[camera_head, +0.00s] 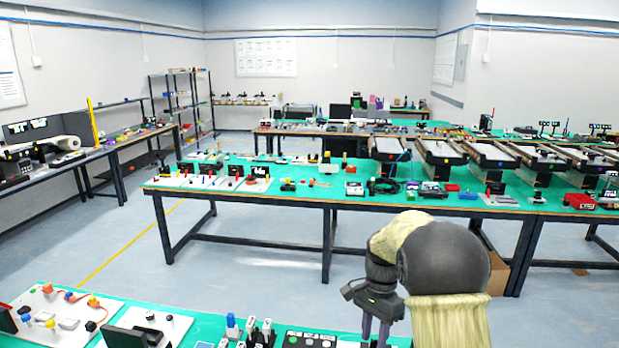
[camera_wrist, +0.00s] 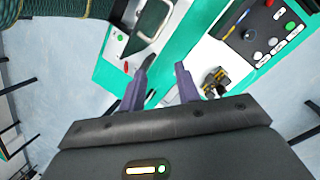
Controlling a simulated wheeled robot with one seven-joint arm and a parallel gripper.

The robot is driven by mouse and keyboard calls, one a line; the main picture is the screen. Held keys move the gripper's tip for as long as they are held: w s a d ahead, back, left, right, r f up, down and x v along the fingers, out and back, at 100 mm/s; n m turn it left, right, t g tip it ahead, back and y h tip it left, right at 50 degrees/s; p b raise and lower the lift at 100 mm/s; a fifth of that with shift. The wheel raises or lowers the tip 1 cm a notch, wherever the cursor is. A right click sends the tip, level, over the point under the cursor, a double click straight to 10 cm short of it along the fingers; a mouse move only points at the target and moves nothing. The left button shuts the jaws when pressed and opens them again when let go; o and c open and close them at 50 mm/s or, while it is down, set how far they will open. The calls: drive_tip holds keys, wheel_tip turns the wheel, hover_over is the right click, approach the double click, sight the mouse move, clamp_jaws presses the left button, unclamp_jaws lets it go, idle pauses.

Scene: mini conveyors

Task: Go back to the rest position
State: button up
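My gripper (camera_head: 375,330) shows at the lower middle right of the head view, pointing down by the right end of the near green-topped table (camera_head: 210,321). In the wrist view my gripper (camera_wrist: 165,80) has its two purple-grey fingers spread apart with nothing between them.
Near table items include a white panel with colored knobs (camera_head: 60,312) and a black control panel (camera_head: 308,340). A long green-topped table (camera_head: 330,195) with several devices stands ahead. Mini conveyors (camera_head: 440,153) stand at the right. Clear floor (camera_head: 240,270) lies between the tables.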

drive_tip(key=s+f+n+t+b, duration=0.1)
drive_tip(key=s+n+t, duration=0.4)
drive_tip(key=s+n, duration=0.5)
drive_tip(key=s, duration=0.8)
drive_tip(key=shift+d+f+n+h+b, duration=0.25)
drive_tip(key=shift+d+n+h+b, duration=0.05)
drive_tip(key=shift+n+h+b, duration=0.1)
